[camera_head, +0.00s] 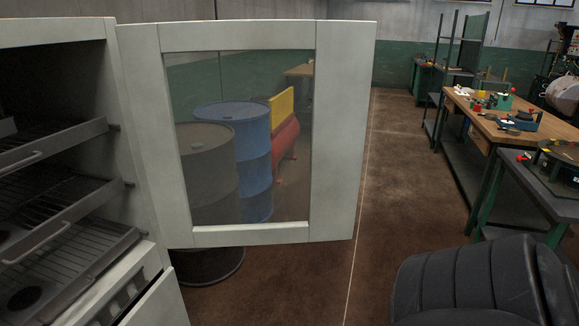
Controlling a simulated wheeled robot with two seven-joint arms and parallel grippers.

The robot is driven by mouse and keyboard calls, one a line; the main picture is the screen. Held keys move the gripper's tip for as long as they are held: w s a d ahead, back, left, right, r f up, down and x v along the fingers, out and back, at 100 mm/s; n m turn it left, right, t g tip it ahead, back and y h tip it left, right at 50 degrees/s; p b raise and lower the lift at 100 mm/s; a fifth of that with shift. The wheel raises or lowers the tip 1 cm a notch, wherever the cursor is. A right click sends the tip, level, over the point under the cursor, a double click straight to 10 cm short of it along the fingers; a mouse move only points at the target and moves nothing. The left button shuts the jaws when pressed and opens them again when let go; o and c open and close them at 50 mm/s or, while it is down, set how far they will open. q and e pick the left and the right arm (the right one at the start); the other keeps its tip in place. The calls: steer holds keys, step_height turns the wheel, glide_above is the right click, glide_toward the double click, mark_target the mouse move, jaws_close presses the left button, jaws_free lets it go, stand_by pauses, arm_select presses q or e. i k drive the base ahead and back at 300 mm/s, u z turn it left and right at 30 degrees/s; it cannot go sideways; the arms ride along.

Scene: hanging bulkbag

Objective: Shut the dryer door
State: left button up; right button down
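The dryer (135,150) is a pale cabinet at the left edge, with its front open. Its door (343,130) is a pale framed panel with a large window (250,135). It stands wide open, attached along its left edge to the cabinet's right side and extending to the right. Wire racks (65,195) on rails show inside the dryer. Neither of my grippers is in view, and nothing is seen touching the door.
Blue (240,150) and grey-brown (208,175) barrels and a red tank (287,137) show through the window. A black ribbed, seat-like object (470,285) fills the lower right. Workbenches (510,125) with small items stand at right. Brown floor (395,190) is clear between door and benches.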

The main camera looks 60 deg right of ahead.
mark_target(344, 54)
steer(key=k, duration=0.8)
steer(key=z, duration=2.5)
steer(key=i, duration=4.1)
steer(key=u, duration=4.05)
steer(key=i, duration=0.55)
steer(key=u, duration=0.4)
steer(key=k, duration=0.55)
steer(key=u, duration=0.1)
